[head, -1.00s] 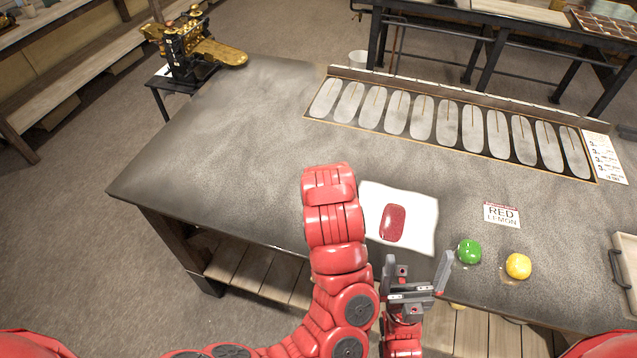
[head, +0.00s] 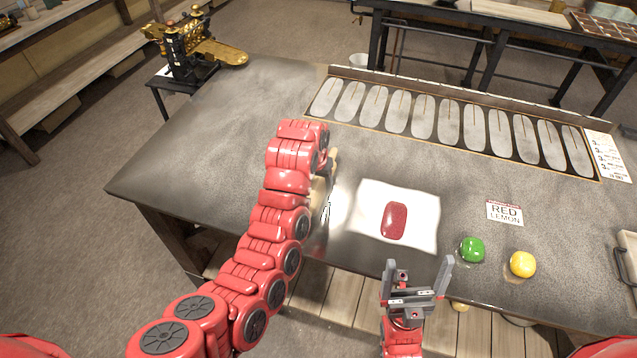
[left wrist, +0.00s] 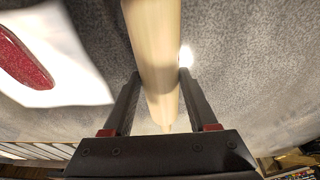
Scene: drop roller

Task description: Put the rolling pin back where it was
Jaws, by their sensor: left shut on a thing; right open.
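The rolling pin (left wrist: 155,50) is pale wood and runs lengthwise between the two fingers in the left wrist view. My left gripper (left wrist: 157,88) is shut on it. In the head view my left arm hides most of the pin; a wooden bit (head: 330,165) shows beside the red wrist, left of the white sheet. I cannot tell whether the pin touches the table (head: 210,130). My right gripper (head: 418,275) is open and empty at the table's front edge, its fingers pointing up.
A white sheet (head: 425,212) with a red slab (head: 396,220) lies right of the left arm. Further right are a green lump (head: 473,249), a yellow lump (head: 522,264) and a RED LEMON card (head: 505,212). A board of oval slots (head: 400,109) lines the back. The table's left part is clear.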

